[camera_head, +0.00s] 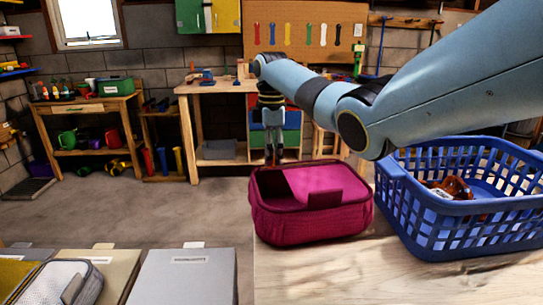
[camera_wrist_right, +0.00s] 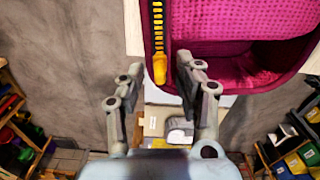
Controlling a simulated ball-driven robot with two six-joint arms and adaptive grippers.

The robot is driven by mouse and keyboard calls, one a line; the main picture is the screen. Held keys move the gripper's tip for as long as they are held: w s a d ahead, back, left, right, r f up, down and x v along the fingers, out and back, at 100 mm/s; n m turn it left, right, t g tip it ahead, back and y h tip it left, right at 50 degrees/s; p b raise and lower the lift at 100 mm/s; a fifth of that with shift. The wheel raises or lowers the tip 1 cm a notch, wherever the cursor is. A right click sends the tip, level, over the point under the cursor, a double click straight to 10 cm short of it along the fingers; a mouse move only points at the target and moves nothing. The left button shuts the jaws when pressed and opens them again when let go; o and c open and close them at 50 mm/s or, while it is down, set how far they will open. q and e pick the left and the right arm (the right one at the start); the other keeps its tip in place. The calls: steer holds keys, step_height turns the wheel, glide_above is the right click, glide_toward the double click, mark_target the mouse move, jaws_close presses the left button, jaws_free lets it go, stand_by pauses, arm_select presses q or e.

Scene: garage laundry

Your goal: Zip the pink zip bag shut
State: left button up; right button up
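The pink zip bag (camera_head: 312,222) stands on the wooden table at its left end. Its top is partly open, with a dark gap at the left and a lighter pink panel over the rest. In the right wrist view the bag (camera_wrist_right: 215,22) has a yellow zip track along its left side, ending in a yellow pull tab (camera_wrist_right: 159,68). My right gripper (camera_head: 273,158) points down at the bag's far left edge. In the wrist view its fingers (camera_wrist_right: 160,66) are open, one on each side of the tab, with gaps visible. My left gripper is out of view.
A blue laundry basket (camera_head: 445,225) with a brown item (camera_head: 455,187) inside stands close to the bag's right. The table (camera_head: 330,275) is bare in front of the bag. Grey and tan bins (camera_head: 185,275) sit lower left, beyond the table's edge.

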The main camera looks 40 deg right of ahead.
steer(key=shift+f, duration=0.35)
jaws_close()
